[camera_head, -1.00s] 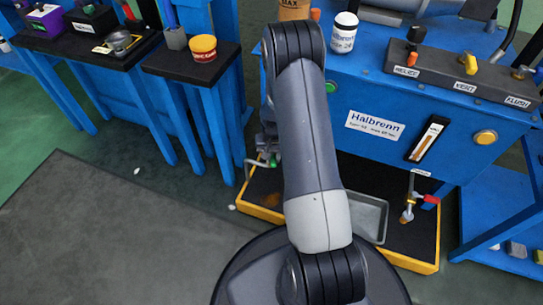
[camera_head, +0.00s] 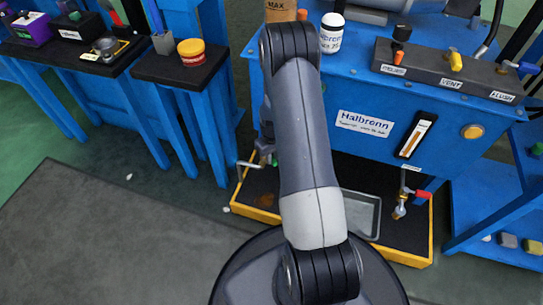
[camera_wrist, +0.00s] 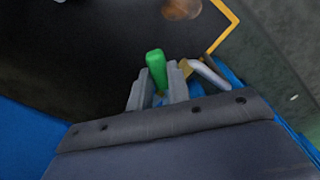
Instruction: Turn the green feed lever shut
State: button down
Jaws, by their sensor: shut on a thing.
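The green feed lever (camera_wrist: 155,66) shows in the wrist view as a green handle standing up between the two grey fingers. My gripper (camera_wrist: 158,86) is shut on it. A brass-coloured part and a pale bent pipe (camera_wrist: 208,74) lie just right of the fingers.
A black tray with a yellow rim (camera_head: 330,242) lies under the machine, with a metal pan (camera_head: 361,214) in it. A red-handled tap (camera_head: 421,194) hangs to the right. Blue stands (camera_head: 198,120) with black tops stand at the left.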

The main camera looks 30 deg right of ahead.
dwell(0.3)
jog(key=c, duration=1.3)
grip_release()
notch_tip(320, 180, up, 11)
jog(key=p, duration=0.4)
jog(key=shift+f, duration=0.1)
jog(key=shift+c, duration=0.4)
